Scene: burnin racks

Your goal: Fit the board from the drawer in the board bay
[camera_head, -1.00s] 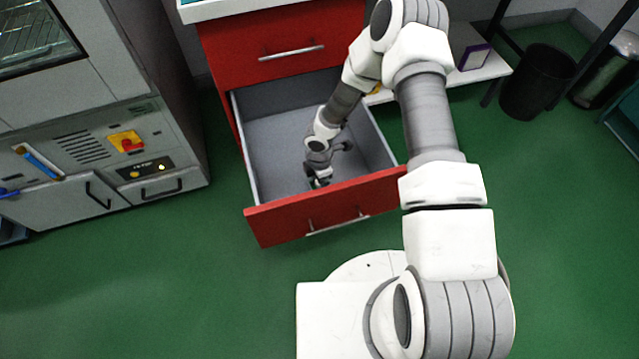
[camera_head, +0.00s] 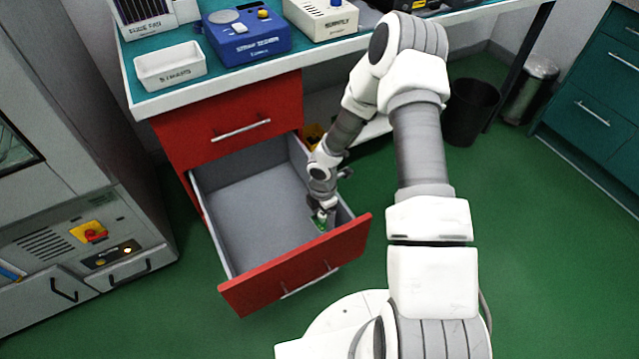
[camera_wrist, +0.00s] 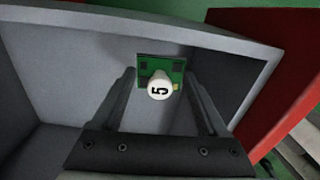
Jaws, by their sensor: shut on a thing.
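The drawer (camera_head: 240,205) under the bench is pulled open, with a grey inside and a red front. The board (camera_wrist: 147,68) is small and green, with a white round knob (camera_wrist: 159,86) marked 5. My gripper (camera_head: 322,212) points down at the right end of the drawer, and its jaws are shut on the board. In the head view the board (camera_head: 320,224) shows as a green patch below the fingers. The wrist view shows the two fingers (camera_wrist: 160,88) on either side of the knob. The board bay cannot be made out.
On the bench stand a white tray (camera_head: 170,72), a blue strap tester (camera_head: 247,45) and a white supply box (camera_head: 322,20). A grey cabinet (camera_head: 60,250) stands at left. A black bin (camera_head: 470,110) stands at right. Green floor lies free in front.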

